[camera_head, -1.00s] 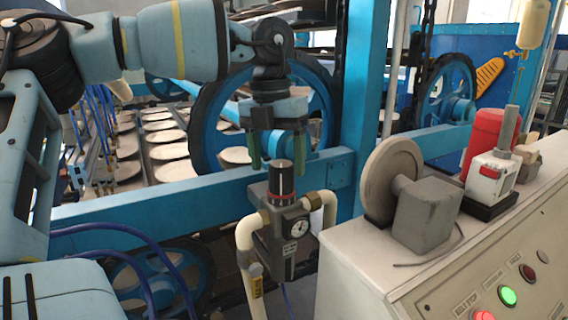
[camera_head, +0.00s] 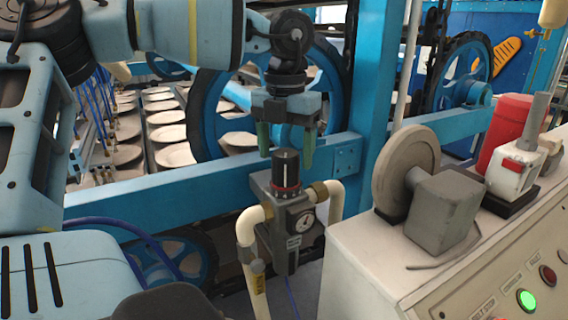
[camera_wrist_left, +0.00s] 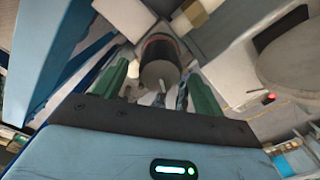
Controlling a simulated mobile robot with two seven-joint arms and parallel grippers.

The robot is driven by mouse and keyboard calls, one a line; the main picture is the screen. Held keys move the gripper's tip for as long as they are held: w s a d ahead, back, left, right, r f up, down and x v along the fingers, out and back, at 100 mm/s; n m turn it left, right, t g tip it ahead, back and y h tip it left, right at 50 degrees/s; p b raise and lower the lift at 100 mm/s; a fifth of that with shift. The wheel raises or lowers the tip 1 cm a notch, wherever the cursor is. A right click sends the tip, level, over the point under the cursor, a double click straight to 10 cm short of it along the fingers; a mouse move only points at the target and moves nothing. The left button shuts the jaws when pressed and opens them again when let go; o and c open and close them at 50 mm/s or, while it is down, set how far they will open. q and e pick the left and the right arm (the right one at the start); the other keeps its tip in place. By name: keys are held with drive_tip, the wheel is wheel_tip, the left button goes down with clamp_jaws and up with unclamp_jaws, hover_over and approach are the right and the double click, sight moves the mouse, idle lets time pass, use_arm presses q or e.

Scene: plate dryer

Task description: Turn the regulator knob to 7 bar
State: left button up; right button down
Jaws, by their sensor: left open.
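The regulator knob (camera_head: 286,170) is a black upright cylinder with a red ring near its base. It tops the grey regulator body (camera_head: 283,212), which carries a round pressure gauge (camera_head: 301,222); the needle is too small to read. My left gripper (camera_head: 286,158) points down right above the knob, with its green fingers apart. In the left wrist view the knob (camera_wrist_left: 158,70) shows between the two open fingers (camera_wrist_left: 161,92), with its grey top facing the camera. I cannot tell whether the fingertips touch the knob. My right gripper does not show.
Cream pipes (camera_head: 249,228) leave both sides of the regulator. A blue beam (camera_head: 170,195) runs behind it. At right, a control cabinet (camera_head: 355,270) carries a grey block with a disc (camera_head: 444,213) and a red cylinder (camera_head: 508,125). Plates (camera_head: 172,134) lie in rows behind.

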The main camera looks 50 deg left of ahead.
sight(285, 153)
use_arm(q)
drive_tip(key=shift+f, duration=1.8)
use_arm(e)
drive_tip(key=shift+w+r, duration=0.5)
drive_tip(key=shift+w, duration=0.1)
use_arm(q)
drive_tip(key=c, duration=1)
drive_tip(key=shift+o, duration=0.2)
drive_tip(key=shift+f+m+b, duration=0.15)
drive_tip(key=shift+m+b, duration=0.5)
drive_tip(key=shift+m, duration=0.45)
drive_tip(key=shift+m+b, duration=0.4)
drive_tip(key=shift+m, duration=0.2)
drive_tip(key=shift+m+b, duration=0.45)
drive_tip(key=shift+m, duration=0.65)
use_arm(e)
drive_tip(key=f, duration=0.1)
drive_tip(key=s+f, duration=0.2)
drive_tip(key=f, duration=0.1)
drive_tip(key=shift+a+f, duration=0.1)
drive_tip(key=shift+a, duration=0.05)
use_arm(q)
drive_tip(key=shift+r+m, duration=0.2)
drive_tip(key=shift+m, duration=0.1)
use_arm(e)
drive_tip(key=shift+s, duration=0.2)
use_arm(q)
drive_tip(key=o, duration=1)
drive_tip(key=shift+c, duration=0.2)
